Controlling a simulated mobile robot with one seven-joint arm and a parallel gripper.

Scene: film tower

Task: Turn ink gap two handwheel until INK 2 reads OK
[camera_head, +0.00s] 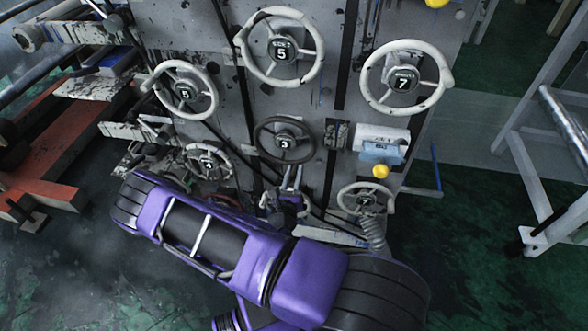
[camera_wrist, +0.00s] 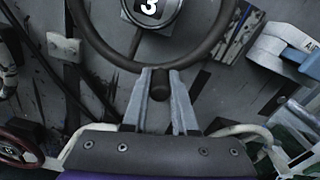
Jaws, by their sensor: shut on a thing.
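A dark handwheel with hub number 3 (camera_head: 285,144) sits low in the middle of the grey panel. Its lower rim and hub (camera_wrist: 151,8) show in the wrist view. My gripper (camera_head: 292,176) reaches it from below. In the wrist view, the two grey fingers (camera_wrist: 160,82) stand either side of the wheel's dark knob (camera_wrist: 159,90) at the bottom of the rim, shut on it. I can read no wheel marked 2 and no INK 2 readout in either view.
White handwheels marked 5 (camera_head: 281,50) and 7 (camera_head: 404,78) are above. Another white wheel (camera_head: 186,91) is at left, and smaller wheels are at lower left (camera_head: 208,163) and lower right (camera_head: 366,200). A yellow knob (camera_head: 380,171) juts out at right.

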